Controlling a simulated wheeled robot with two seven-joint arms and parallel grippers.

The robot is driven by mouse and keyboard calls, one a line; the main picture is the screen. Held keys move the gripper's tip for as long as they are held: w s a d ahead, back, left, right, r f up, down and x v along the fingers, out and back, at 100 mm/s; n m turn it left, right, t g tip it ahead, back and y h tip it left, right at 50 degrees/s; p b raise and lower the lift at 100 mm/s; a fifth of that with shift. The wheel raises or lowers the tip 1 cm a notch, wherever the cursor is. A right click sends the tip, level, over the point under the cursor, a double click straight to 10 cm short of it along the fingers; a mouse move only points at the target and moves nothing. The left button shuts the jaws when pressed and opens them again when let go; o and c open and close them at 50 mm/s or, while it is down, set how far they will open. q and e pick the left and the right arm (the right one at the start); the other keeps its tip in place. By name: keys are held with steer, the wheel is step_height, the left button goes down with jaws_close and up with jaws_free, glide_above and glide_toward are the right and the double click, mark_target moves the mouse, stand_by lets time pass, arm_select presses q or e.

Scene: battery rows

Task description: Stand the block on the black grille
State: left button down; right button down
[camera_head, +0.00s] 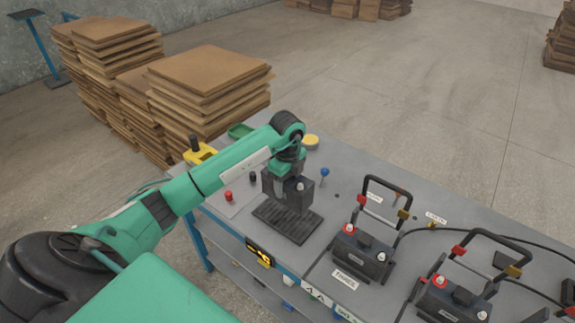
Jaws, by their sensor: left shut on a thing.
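My left gripper (286,176) reaches in from the left and points down over the table. It is shut on the block (298,196), a dark grey box with a small pale knob on it. The gripper hides part of the block's top. The block looks upright, over the rear part of the black grille (287,226), a flat ribbed plate. I cannot tell whether its underside touches the grille. The grille's front part is bare. My right gripper is out of view.
Dark batteries with black handles and red clamps (360,254) stand right of the grille. A red knob (228,196) and a blue-topped pin (324,173) are near the block. A yellow tool (198,152) lies at the table's left end. Stacked boards (209,75) stand behind the table.

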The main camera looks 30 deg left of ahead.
arm_select(q)
step_height(320, 180, down, 4)
steer(key=shift+w+r, duration=0.1)
steer(key=shift+r, duration=0.15)
steer(key=shift+f+p, duration=0.75)
steer(key=shift+f, duration=1.45)
steer(key=shift+f, duration=0.1)
steer(key=shift+c, duration=2.1)
jaws_free()
steer(key=shift+f, duration=0.1)
steer(key=shift+s, duration=0.2)
